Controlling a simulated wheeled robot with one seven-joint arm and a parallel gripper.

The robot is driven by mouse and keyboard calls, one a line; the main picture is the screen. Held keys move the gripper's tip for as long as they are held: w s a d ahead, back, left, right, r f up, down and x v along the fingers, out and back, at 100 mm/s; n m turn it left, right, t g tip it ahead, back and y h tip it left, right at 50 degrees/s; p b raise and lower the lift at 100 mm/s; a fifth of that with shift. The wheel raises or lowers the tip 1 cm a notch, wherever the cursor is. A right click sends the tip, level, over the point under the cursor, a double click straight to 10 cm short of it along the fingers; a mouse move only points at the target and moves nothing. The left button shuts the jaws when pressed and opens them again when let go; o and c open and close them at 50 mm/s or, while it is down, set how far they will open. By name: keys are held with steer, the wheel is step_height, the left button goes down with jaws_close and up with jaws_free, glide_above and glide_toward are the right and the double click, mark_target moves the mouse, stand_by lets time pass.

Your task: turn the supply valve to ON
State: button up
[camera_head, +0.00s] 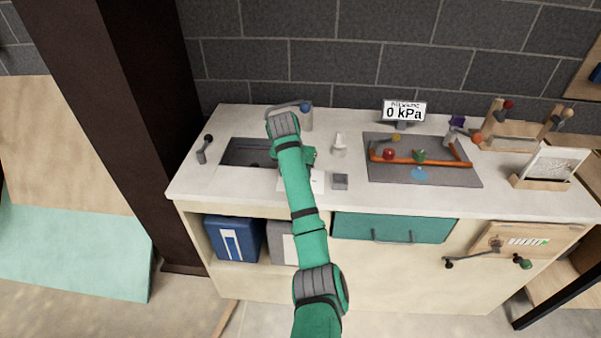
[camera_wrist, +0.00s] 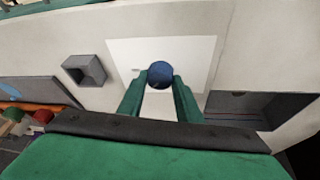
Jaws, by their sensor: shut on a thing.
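My gripper (camera_wrist: 160,85) is shut on a small dark blue ball (camera_wrist: 160,74) above a white sheet (camera_wrist: 202,62) on the counter. In the head view the arm covers most of the gripper, and the ball is hidden. An orange pipe (camera_head: 430,161) lies on the dark grey mat (camera_head: 450,178), right of my arm. Along it are a red knob (camera_head: 389,154), a yellow knob (camera_head: 396,138) and a green part (camera_head: 419,155). I cannot tell which is the supply valve or read any ON mark. The display (camera_head: 404,111) reads 0 kPa.
A sink (camera_head: 243,153) lies left of my arm, with a lever (camera_head: 205,150) beside it. A card stand (camera_head: 541,184) and wooden rack (camera_head: 515,134) stand at the right.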

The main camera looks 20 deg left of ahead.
steer(key=m, duration=0.1)
steer(key=m+h, duration=0.1)
steer(key=m, duration=0.2)
steer(key=shift+a+g+h, duration=0.25)
steer(key=shift+g+h, duration=0.05)
steer(key=shift+w+m+g+h, duration=0.1)
steer(key=shift+m+g+h, duration=0.2)
steer(key=shift+m, duration=0.8)
steer(key=shift+w+m+g+h, duration=0.1)
steer(key=shift+m+h, duration=0.3)
steer(key=shift+m, duration=0.7)
steer(key=o, duration=1)
steer(key=shift+o, duration=0.2)
steer(key=v, duration=1.1)
